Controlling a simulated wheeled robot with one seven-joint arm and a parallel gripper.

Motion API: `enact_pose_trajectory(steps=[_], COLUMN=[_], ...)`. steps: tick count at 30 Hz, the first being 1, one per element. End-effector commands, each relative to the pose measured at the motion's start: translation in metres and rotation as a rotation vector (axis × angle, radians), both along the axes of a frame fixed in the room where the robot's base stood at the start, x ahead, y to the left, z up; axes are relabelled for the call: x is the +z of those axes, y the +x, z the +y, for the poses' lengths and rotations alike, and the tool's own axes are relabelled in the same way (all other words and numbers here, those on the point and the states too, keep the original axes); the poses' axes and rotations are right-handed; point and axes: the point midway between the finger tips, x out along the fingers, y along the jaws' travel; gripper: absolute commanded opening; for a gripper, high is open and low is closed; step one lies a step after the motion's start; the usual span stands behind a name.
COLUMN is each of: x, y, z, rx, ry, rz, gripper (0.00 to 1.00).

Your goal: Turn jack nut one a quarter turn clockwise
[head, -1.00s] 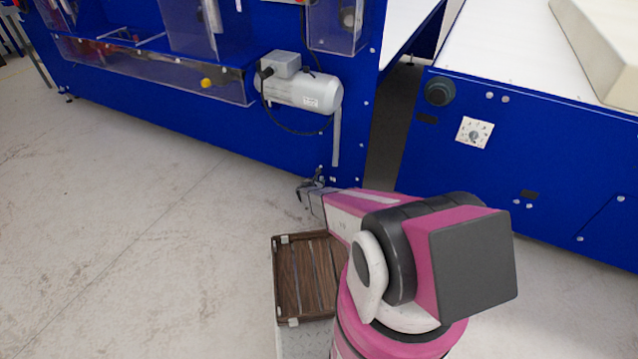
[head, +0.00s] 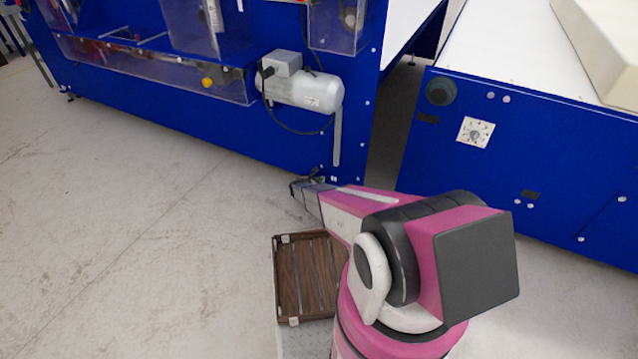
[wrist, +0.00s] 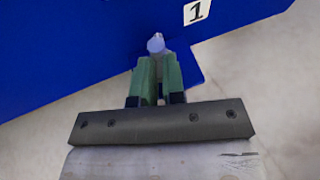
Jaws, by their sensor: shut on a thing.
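Jack nut one (wrist: 155,43) shows in the wrist view as a small pale round head at the fingertips, at the lower edge of the blue machine panel. A white label with a black 1 (wrist: 197,11) is on the panel just above and right of it. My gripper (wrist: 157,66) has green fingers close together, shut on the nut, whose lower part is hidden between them. In the head view my gripper (head: 303,190) is low at the bottom corner of the blue machine, and the nut is too small to make out there.
A grey motor (head: 305,90) with a hanging black cable is on the blue machine (head: 220,125) above my gripper. A second blue machine (head: 500,170) stands right, across a narrow gap. A brown slatted tray (head: 308,318) is beside my arm. The floor at left is clear.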

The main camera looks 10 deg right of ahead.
Motion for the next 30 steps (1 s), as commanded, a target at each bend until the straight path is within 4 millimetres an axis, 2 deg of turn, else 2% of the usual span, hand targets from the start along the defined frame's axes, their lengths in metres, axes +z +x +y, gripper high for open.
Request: enact_pose_trajectory(steps=[1,18,30], x=[-0.004,-0.004,-0.003], y=[0.009,0.024,0.03], z=[-0.001,0.002,0.0], rx=[-0.047,-0.581,-0.844], ry=[-0.002,-0.002,-0.001], rz=[-0.003,-0.002,-0.004], gripper=[0.0,0.0,0.0])
